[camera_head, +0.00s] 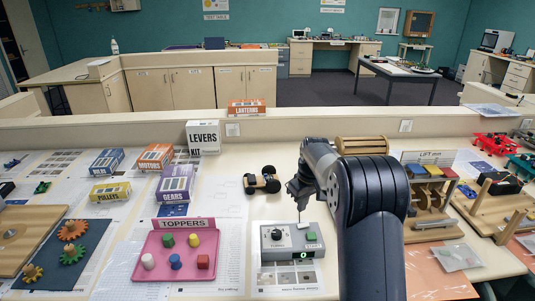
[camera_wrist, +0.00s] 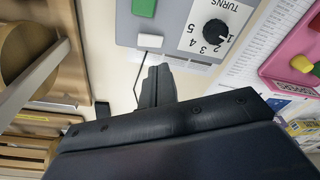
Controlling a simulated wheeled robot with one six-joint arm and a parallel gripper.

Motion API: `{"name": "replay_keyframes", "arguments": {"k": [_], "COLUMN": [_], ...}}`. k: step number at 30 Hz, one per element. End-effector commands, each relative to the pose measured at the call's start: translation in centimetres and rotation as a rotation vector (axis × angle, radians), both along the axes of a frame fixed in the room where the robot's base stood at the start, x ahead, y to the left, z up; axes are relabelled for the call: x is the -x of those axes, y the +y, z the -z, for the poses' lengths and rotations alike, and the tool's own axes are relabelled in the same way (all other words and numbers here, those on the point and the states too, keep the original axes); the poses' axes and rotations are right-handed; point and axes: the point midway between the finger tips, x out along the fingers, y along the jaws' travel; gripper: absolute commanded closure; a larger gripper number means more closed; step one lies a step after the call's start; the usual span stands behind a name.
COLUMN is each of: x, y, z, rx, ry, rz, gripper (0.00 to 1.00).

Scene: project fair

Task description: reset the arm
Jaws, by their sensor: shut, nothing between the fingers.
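My arm (camera_head: 365,200) reaches up from the lower right of the head view and bends over the table. My gripper (camera_head: 299,190) hangs above the table, just behind the grey control box (camera_head: 291,240). In the wrist view my gripper (camera_wrist: 157,85) is shut and empty, with its fingers near the edge of the grey box (camera_wrist: 185,25). The box carries a black dial (camera_wrist: 214,32) marked TURNS, a green button (camera_wrist: 144,7) and a small white piece at its edge. In the head view a green digit glows on its front.
A pink TOPPERS tray (camera_head: 160,278) with coloured pegs lies left of the box. A small black-wheeled car (camera_head: 262,181) sits behind it. Kit boxes, including LEVERS (camera_head: 203,138), stand at the back left. A wooden LIFT model (camera_head: 432,200) stands right of my arm.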

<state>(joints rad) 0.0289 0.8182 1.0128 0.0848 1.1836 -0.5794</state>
Motion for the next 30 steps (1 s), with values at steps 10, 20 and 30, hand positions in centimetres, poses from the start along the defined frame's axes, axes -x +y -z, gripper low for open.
{"name": "replay_keyframes", "arguments": {"k": [10,20,30], "x": [0.0,0.0,0.0], "y": [0.0,0.0,0.0], "z": [4.3,6.5,6.2], "rx": [0.000,0.000,0.000], "ry": [0.001,0.000,0.001], "rz": [0.000,0.000,0.000], "gripper": [1.00,1.00,1.00]}}
